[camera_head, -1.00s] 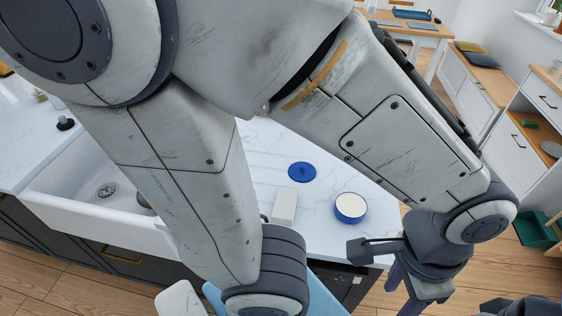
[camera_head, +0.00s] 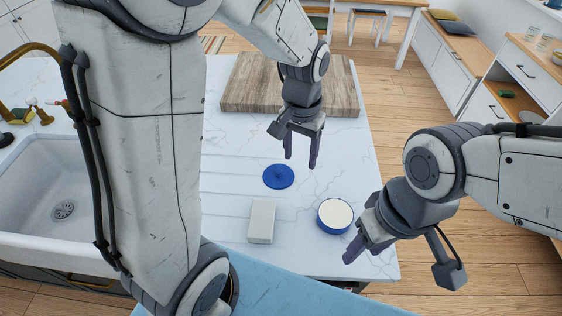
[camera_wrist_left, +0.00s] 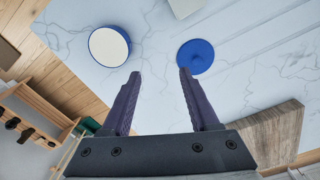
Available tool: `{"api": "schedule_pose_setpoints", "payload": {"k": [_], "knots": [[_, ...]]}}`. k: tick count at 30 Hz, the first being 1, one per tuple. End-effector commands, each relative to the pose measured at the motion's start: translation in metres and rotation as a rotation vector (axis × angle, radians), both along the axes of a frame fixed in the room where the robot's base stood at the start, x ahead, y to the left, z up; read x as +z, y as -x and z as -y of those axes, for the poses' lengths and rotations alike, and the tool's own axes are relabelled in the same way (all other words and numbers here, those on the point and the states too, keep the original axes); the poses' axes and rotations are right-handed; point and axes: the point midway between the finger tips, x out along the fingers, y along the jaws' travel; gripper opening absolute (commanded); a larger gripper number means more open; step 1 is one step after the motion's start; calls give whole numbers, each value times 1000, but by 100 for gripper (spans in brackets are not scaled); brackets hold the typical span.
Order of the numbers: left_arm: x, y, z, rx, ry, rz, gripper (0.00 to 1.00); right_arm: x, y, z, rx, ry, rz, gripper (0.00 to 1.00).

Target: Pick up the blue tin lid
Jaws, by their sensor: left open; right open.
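The blue tin lid (camera_head: 278,176) lies flat on the white marble counter, a round disc with a small knob. It also shows in the left wrist view (camera_wrist_left: 196,56), just beyond the right-hand fingertip. My left gripper (camera_head: 301,162) is open and empty above the counter, behind and to the right of the lid. Its two fingers also show in the left wrist view (camera_wrist_left: 160,74). The round blue tin (camera_head: 335,216) with a cream top stands to the right of and nearer than the lid. My right gripper (camera_head: 355,245) is open and empty beside the tin, near the counter's right edge.
A pale rectangular block (camera_head: 262,221) lies in front of the lid. A wooden board (camera_head: 250,88) lies at the back of the counter. A white sink (camera_head: 75,210) is at the left. The counter between the lid and the board is mostly clear.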

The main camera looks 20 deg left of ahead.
Motion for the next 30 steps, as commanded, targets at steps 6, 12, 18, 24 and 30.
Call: {"api": "schedule_pose_setpoints", "payload": {"k": [6,12,18,24,30], "knots": [[-35,-52,-65,174,-19,-16,61,-4,0,0,0,0,0,50],[-62,-57,-74,195,-21,-20,61,1,0,0,0,0,0,50],[-87,-57,-74,194,-21,-17,61,4,0,0,0,0,0,50],[-103,-55,-74,193,-22,-21,61,12,0,0,0,0,0,50],[-131,-54,-74,193,-21,-20,61,21,0,0,-1,0,0,50]]}}
